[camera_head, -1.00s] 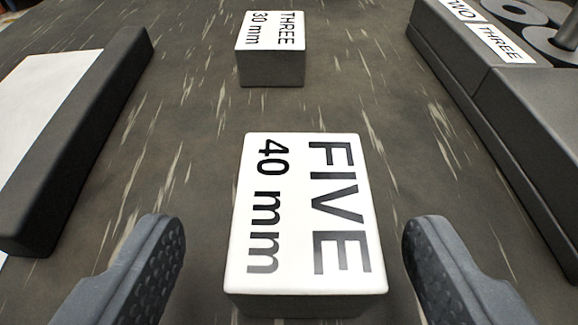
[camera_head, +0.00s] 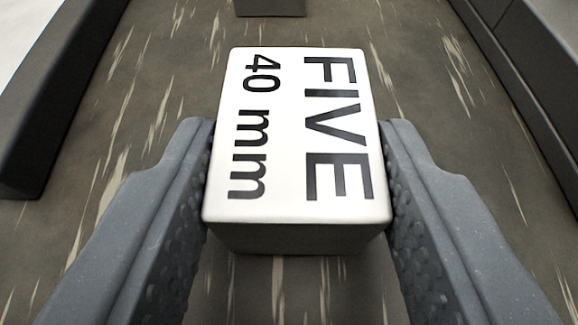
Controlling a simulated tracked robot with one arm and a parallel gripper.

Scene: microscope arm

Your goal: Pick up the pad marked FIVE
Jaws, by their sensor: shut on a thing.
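The pad marked FIVE (camera_head: 288,140) is a dark block with a white top that reads "FIVE 40 mm". It sits in the middle of the head camera view. My gripper (camera_head: 298,170) has one grey finger on each side of it, and both fingers touch its sides. The gripper is shut on the pad. The pad's underside is hidden, so I cannot tell whether it rests on the surface or is just off it.
The dark, streaked surface (camera_head: 130,150) is clear around the pad. Another dark block (camera_head: 270,7) shows in part at the top edge. A dark raised bar (camera_head: 50,110) runs along the left, and a dark wall (camera_head: 525,90) along the right.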

